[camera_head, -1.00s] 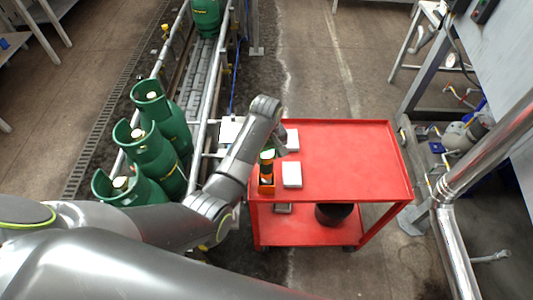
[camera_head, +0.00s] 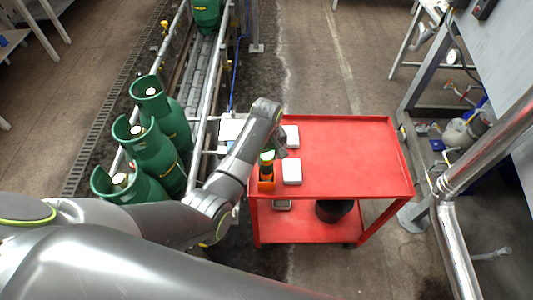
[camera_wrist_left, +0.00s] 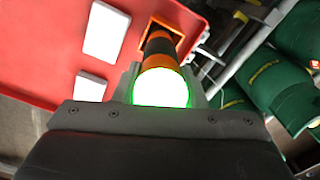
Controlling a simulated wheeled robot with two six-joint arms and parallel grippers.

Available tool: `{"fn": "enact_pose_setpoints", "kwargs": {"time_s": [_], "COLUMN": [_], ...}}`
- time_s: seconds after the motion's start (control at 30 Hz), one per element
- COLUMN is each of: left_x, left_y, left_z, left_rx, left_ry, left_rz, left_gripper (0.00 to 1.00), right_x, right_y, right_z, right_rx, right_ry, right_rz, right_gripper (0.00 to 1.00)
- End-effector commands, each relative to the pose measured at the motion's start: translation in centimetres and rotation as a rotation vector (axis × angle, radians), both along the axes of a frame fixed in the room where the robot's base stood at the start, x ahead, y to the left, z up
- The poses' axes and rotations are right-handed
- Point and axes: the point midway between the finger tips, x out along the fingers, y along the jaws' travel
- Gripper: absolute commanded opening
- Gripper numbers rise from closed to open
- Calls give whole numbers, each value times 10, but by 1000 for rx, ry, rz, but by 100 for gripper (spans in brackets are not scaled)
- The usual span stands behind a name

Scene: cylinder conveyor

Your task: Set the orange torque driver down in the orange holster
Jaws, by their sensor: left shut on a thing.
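The orange torque driver (camera_head: 267,169) has black bands and a green-ringed end, and it stands roughly upright at the near left corner of the red cart. Its lower end is at the opening of the orange holster (camera_head: 267,186); how deep it sits, I cannot tell. In the left wrist view the driver (camera_wrist_left: 158,52) runs from a glowing white, green-rimmed end towards the square orange holster (camera_wrist_left: 178,33). My left gripper (camera_head: 277,153) is shut on the driver just above the holster. My right gripper is not in view.
The red cart (camera_head: 345,160) carries white boxes (camera_head: 292,171) beside the holster; much of its top is clear. A black bucket (camera_head: 334,211) is on the lower shelf. Green gas cylinders (camera_head: 150,150) stand left, along the conveyor (camera_head: 200,85).

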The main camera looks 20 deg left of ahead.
Motion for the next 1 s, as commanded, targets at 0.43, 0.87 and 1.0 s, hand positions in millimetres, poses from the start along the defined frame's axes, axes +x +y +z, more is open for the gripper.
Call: {"fn": "enact_pose_setpoints", "kwargs": {"time_s": [0.43,0.87,1.0], "left_x": [1,-1,1], "left_y": [0,0,1], "left_z": [-4,-4,6], "left_rx": [0,0,0], "left_ry": [-1,1,1], "left_rz": [0,0,-1], "left_gripper": [48,63,63], "right_x": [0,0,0], "right_y": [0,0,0], "right_z": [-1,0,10], "right_rx": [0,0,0], "right_ry": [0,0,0], "right_rz": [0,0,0], "right_gripper": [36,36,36]}}
